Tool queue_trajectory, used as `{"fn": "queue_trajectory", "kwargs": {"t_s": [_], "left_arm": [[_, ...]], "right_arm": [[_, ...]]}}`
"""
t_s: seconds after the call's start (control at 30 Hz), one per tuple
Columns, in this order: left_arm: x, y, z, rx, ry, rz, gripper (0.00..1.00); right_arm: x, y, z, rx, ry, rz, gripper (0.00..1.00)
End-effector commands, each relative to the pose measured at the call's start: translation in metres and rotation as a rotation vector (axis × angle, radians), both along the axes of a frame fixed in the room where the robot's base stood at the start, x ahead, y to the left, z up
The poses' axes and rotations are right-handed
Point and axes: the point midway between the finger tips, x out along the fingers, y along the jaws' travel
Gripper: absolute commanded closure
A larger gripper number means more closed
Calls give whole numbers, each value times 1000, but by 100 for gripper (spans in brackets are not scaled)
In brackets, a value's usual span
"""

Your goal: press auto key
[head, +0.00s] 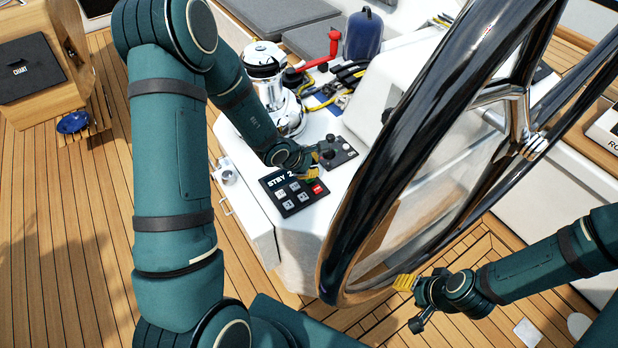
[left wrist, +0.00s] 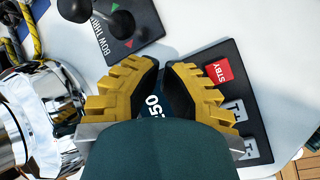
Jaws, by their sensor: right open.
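The autopilot panel (head: 294,190) is a black keypad with a display reading "STBY 2…" on the white console. It has a red key (head: 317,188) and several grey keys (head: 289,205). In the left wrist view the red key (left wrist: 218,71) reads STBY, and two grey keys (left wrist: 238,112) show partly. I cannot read which key is auto. My left gripper (head: 310,172) is over the panel's far right edge. Its yellow fingers (left wrist: 163,66) straddle the display, with tips close together; contact is unclear. My right gripper (head: 411,303) is open and empty, low beside the wheel.
The large black steering wheel (head: 395,150) stands right of the console. A bow thruster joystick panel (head: 338,152) lies just beyond the autopilot panel. Wooden deck lies at left.

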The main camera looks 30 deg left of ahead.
Motion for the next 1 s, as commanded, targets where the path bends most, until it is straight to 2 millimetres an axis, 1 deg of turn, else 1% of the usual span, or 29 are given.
{"fn": "queue_trajectory", "kwargs": {"t_s": [0.2,0.5,1.0], "left_arm": [[0,0,0,0,0,0,100],[0,0,-8,0,0,0,100],[0,0,-10,0,0,0,100]], "right_arm": [[0,0,0,0,0,0,53],[0,0,0,0,0,0,53],[0,0,0,0,0,0,53]]}}
